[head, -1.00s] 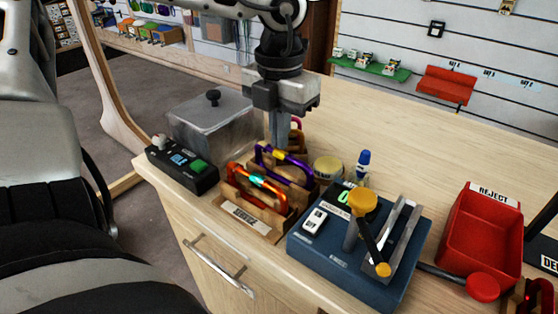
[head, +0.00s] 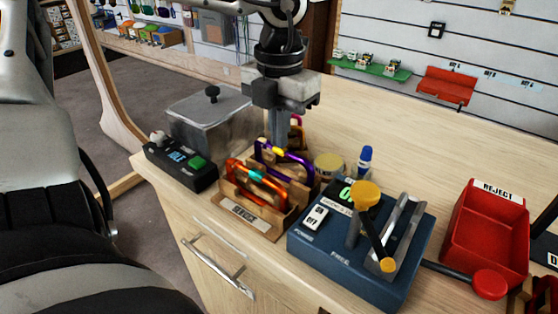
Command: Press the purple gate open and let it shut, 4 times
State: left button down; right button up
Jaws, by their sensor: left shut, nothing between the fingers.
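The purple carabiner (head: 301,162) stands in a slot of the wooden rack, with a yellow band (head: 279,151) on its upper bar, which faces my gripper. My left gripper (head: 279,143) points straight down over it, shut and empty. Its fingertips are at the yellow band. I cannot tell whether they touch it or whether the gate is pressed in. An orange carabiner (head: 238,169) with a teal band stands in front in the same rack (head: 250,213). More of the rack and its contents behind are partly hidden. My right gripper is not in view.
A black box with a green button (head: 197,163) and a lidded metal bin (head: 213,120) stand left. A blue test device (head: 345,262) with a yellow-knobbed lever stands right, near a red reject bin (head: 487,238). A blue-capped bottle (head: 365,160) and a round tin (head: 328,165) stand behind.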

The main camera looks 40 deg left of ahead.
pick_arm(q)
notch_tip(320, 180, up, 6)
jog(key=p, duration=0.2)
jog(key=shift+f+p, duration=0.1)
jog(key=shift+p, duration=0.25)
jog(key=shift+f, duration=0.1)
dwell(0.3)
